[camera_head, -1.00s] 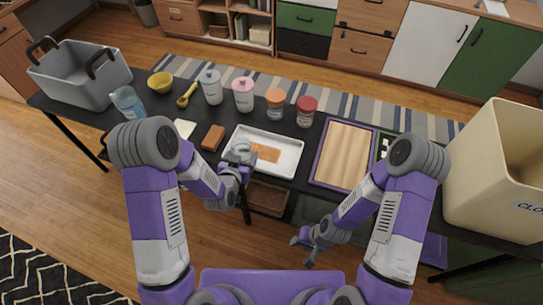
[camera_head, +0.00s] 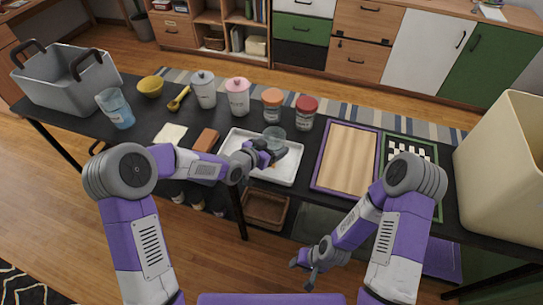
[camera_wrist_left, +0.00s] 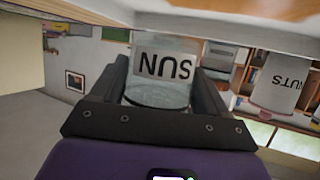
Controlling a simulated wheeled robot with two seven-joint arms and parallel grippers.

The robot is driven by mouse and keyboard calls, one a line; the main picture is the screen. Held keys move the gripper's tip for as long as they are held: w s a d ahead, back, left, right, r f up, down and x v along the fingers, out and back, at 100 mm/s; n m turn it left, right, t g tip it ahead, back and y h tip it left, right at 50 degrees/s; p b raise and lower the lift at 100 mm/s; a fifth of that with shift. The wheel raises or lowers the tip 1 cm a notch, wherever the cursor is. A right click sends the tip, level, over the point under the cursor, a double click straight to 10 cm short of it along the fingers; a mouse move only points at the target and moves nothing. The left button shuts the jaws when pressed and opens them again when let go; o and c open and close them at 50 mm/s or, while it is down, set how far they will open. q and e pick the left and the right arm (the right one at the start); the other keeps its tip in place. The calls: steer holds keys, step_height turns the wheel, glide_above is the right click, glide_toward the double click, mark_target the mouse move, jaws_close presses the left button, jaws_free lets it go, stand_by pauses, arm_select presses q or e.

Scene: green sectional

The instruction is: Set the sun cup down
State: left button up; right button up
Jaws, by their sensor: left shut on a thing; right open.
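The sun cup (camera_wrist_left: 160,72) is a clear cup with a white label reading "SUN", upside down in the left wrist view. My left gripper (camera_wrist_left: 155,100) is shut on it, one finger on each side. In the head view the cup (camera_head: 275,134) is over the far part of the white tray (camera_head: 283,178) on the black table. I cannot tell whether the cup touches the tray. My left gripper (camera_head: 268,153) partly hides it. My right gripper (camera_head: 307,266) is open and empty, below the front edge of the table.
Lidded jars (camera_head: 238,98) stand behind the tray. A wooden board (camera_head: 347,158) and a checkered board (camera_head: 408,152) lie right of it. A brown block (camera_head: 205,141), blue cup (camera_head: 116,110) and grey basket (camera_head: 68,82) are left. A cream bin (camera_head: 505,170) is far right.

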arm_select(q)
step_height(320, 180, down, 4)
steer(key=shift+r+b, duration=0.1)
steer(key=shift+b, duration=0.5)
steer(key=o, duration=1.1)
